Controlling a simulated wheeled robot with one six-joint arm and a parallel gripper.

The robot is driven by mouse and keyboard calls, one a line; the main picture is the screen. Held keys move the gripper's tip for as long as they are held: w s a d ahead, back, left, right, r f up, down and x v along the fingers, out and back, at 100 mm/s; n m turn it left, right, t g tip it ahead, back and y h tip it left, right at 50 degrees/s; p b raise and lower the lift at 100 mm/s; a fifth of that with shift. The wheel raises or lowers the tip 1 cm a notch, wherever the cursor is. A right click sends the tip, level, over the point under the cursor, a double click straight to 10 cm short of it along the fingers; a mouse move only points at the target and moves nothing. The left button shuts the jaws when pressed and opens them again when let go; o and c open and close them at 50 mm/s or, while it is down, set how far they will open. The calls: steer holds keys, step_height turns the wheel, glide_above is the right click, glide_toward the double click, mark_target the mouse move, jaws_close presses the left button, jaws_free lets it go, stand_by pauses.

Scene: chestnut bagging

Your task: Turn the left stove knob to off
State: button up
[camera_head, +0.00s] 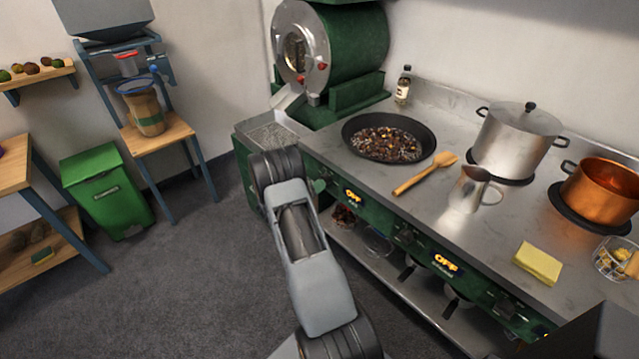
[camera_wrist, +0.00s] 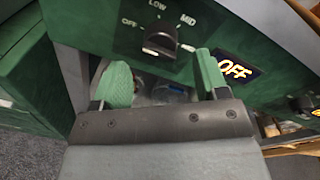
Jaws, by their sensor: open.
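The left stove knob (camera_wrist: 160,40) is a dark knob on the green front panel in the wrist view, with OFF, LOW and MID marked around it. I cannot tell clearly which mark its pointer faces. My gripper (camera_wrist: 161,80) has green pads, is open and empty, and sits just in front of and below the knob in the wrist view. The pads appear apart from the knob.
On the stove top (camera_head: 450,120) stand a pan of chestnuts (camera_head: 388,137), a wooden spatula (camera_head: 425,174), a steel pot (camera_head: 517,140) and a copper pot (camera_head: 603,188). A lower shelf (camera_head: 400,290) runs under the panel. Open floor (camera_head: 190,290) lies to the left.

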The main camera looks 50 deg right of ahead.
steer(key=a, duration=1)
steer(key=shift+w+r, duration=0.15)
steer(key=shift+r, duration=0.2)
steer(key=shift+a, duration=0.1)
steer(key=s+a+f+m+g+y, duration=0.2)
steer(key=s+f+m+g+y, duration=0.2)
steer(key=s+m, duration=0.3)
steer(key=s+a+r+m+y+p, duration=0.1)
steer(key=s+a+r+m+y, duration=0.35)
steer(key=m, duration=0.25)
steer(key=s+a+r+m+t+y+p, duration=0.3)
steer(key=a+r, duration=0.6)
steer(key=r, duration=0.3)
steer(key=s+a+r+m+t+y+p, duration=0.3)
steer(key=a+r+m+t+y, duration=0.2)
steer(key=r, duration=0.7)
steer(key=shift+a+m+y, duration=0.35)
steer(key=shift+a+m, duration=0.95)
steer(key=shift+a, duration=1.1)
